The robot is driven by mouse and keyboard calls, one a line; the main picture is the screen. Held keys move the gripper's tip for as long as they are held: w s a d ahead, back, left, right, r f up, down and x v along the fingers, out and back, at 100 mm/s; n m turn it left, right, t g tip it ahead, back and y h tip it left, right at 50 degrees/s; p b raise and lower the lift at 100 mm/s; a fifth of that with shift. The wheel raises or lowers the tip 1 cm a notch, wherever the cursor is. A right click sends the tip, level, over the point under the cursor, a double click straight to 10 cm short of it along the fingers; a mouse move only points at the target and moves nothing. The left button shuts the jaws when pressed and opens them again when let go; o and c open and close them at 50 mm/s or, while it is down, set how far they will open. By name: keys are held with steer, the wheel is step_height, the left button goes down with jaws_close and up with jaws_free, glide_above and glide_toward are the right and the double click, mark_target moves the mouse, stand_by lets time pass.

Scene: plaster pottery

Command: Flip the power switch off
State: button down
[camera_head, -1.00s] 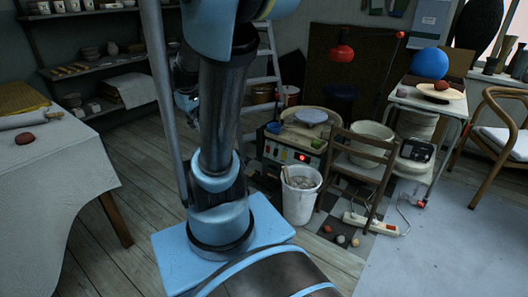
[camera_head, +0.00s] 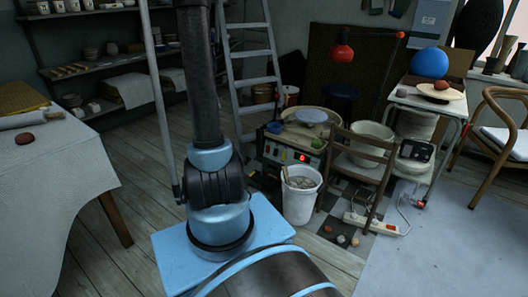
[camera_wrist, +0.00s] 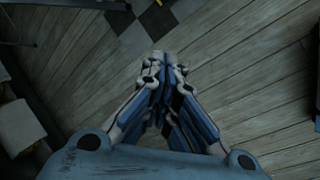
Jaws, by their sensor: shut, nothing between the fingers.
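My gripper (camera_wrist: 158,68) is shut and empty in the wrist view, with bare wood floor and a few checkered tiles beneath it. It is out of sight in the head view. A white power strip (camera_head: 372,224) lies on the checkered floor at the lower right in the head view. A pottery wheel's front panel (camera_head: 290,154) shows a lit red display and small coloured parts. Neither the strip nor the panel is clearly visible in the wrist view.
A white bucket (camera_head: 301,194) stands before the wheel. A wooden chair (camera_head: 366,150) stands behind the strip. A ladder (camera_head: 250,80) leans at the back. A cloth-covered table (camera_head: 55,165) is at the left. Small balls (camera_head: 341,239) lie near the strip. Wood floor between is clear.

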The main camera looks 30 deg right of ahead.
steer(key=w+d+f+n+h, duration=0.1)
steer(key=w+d+f+n, duration=0.4)
steer(key=d+f, duration=0.7)
steer(key=w+d+f+n+h, duration=0.1)
steer(key=w+d+f+n, duration=0.2)
steer(key=w+d+f, duration=0.65)
steer(key=s+d+f+n, duration=0.1)
steer(key=d+f, duration=0.2)
steer(key=f, duration=0.4)
steer(key=s+d+f+n+h, duration=0.1)
steer(key=s+d+f, duration=0.1)
steer(key=f, duration=0.6)
steer(key=shift+s+d+f+n, duration=0.25)
steer(key=shift+s+d+n, duration=0.05)
steer(key=shift+d, duration=0.45)
glide_toward(268, 151)
step_height(268, 151, down, 4)
steer(key=a, duration=0.1)
steer(key=w+d, duration=0.1)
steer(key=d, duration=0.2)
steer(key=shift+w, duration=0.4)
steer(key=shift+d, duration=0.1)
